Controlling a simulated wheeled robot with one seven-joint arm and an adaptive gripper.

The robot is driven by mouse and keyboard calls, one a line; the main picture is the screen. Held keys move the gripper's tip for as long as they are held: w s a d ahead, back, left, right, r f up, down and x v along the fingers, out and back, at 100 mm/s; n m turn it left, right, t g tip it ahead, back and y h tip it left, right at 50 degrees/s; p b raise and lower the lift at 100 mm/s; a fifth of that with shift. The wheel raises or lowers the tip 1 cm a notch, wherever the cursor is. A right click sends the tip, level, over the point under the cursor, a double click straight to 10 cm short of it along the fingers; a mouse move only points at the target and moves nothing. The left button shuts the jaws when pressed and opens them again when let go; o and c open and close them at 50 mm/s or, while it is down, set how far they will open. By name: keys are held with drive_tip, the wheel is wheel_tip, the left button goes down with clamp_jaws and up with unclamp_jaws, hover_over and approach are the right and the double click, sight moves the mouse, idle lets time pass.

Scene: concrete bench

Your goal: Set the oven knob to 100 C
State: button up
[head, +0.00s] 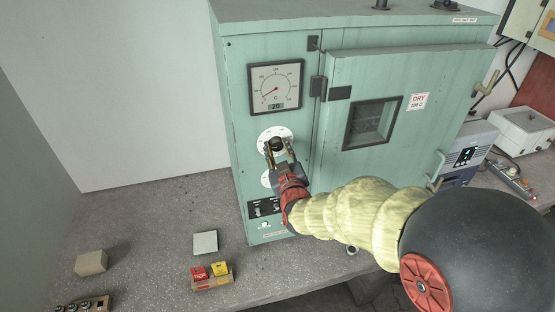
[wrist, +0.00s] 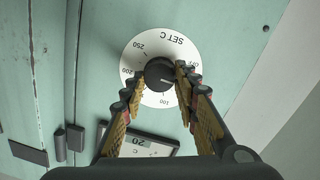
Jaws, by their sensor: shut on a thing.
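The oven (head: 275,60) is a pale green cabinet with its door closed. Its black set knob (wrist: 160,73) sits on a white dial (wrist: 150,45) marked SET C, with OFF, 100, 200 and 250 legible; the fingers hide part of the scale. The knob also shows in the head view (head: 277,144). A small pale mark on the knob points to the lower right in the wrist view, but its exact setting is unclear. My gripper (wrist: 160,76) is shut on the knob, one finger on each side; in the head view it reaches the dial (head: 277,148).
Above the dial, a temperature gauge (head: 275,85) shows 20 on its small display. Switches (head: 265,208) lie below.

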drive_tip(key=m+b, duration=0.2)
drive_tip(key=b, duration=0.1)
drive_tip(key=m+b, duration=0.2)
drive_tip(key=b, duration=0.1)
drive_tip(key=m+b, duration=0.2)
drive_tip(key=b, duration=0.2)
drive_tip(key=shift+d+f+m+g+y, duration=0.15)
drive_tip(key=shift+f+m+g+y, duration=0.15)
drive_tip(key=shift+m+y, duration=0.1)
drive_tip(key=m+b, duration=0.3)
drive_tip(key=b, duration=0.1)
drive_tip(key=shift+r+m, duration=0.1)
drive_tip(key=shift+m, duration=0.2)
drive_tip(key=shift+w+d+m+y+b, duration=0.1)
drive_tip(key=shift+m+y+b, duration=0.2)
drive_tip(key=shift+m+b, duration=0.4)
drive_tip(key=shift+r, duration=0.1)
drive_tip(key=o, duration=1.2)
drive_tip(key=shift+r, duration=0.1)
drive_tip(key=shift+c, duration=0.2)
drive_tip(key=v, duration=1.2)
